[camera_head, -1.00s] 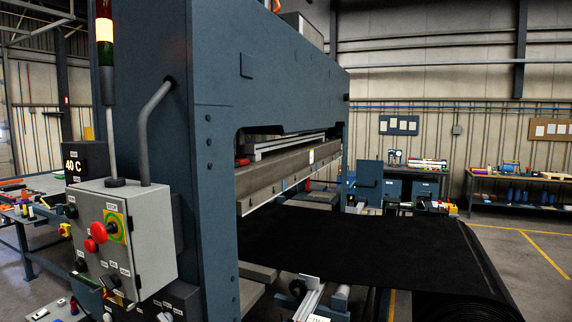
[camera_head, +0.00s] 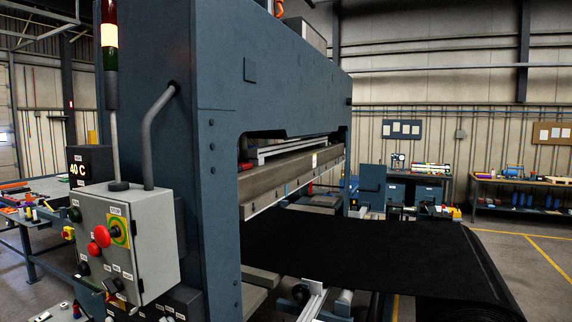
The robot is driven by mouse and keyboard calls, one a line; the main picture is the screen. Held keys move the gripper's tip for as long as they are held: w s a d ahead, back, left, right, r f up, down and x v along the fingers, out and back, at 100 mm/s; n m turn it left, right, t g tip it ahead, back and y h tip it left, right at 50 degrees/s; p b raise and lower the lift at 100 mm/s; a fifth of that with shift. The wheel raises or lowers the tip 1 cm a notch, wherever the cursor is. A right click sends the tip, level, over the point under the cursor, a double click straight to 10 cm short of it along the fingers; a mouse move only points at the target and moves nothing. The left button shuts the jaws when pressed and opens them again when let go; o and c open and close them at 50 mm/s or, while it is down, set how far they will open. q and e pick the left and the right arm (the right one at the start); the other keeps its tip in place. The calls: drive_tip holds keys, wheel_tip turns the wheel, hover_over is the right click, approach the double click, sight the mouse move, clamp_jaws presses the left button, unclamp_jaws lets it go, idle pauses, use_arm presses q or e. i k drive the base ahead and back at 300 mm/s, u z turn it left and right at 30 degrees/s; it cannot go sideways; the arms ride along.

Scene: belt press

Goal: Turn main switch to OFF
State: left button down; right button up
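A grey control box (camera_head: 154,243) is mounted on the near left side of the blue press frame. Its face carries a large red mushroom button (camera_head: 102,236) in front of a yellow and green plate (camera_head: 118,231), with a small label above. A small red and yellow knob (camera_head: 68,233) sits at the box's left edge; it may be the main switch, but its label and position are too small to read. Several dark knobs and small labels also show on the box. Neither of my grippers is in view.
A signal tower (camera_head: 110,35) with a lit pale section and a bent grey pipe (camera_head: 152,130) rise above the box. A display (camera_head: 88,168) reads 40 C. A workbench (camera_head: 62,187) with tools stands behind on the left. A black belt (camera_head: 350,250) runs through the press.

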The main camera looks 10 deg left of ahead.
sight(113, 298)
drive_tip(key=u, duration=1.4)
drive_tip(key=k, duration=1.15)
drive_tip(key=u, duration=1.2)
drive_tip(key=i, duration=1.6)
drive_tip(key=u, duration=0.4)
drive_tip(key=i, duration=1.3)
drive_tip(key=z, duration=1.4)
drive_tip(key=i, duration=0.85)
drive_tip(key=z, duration=0.9)
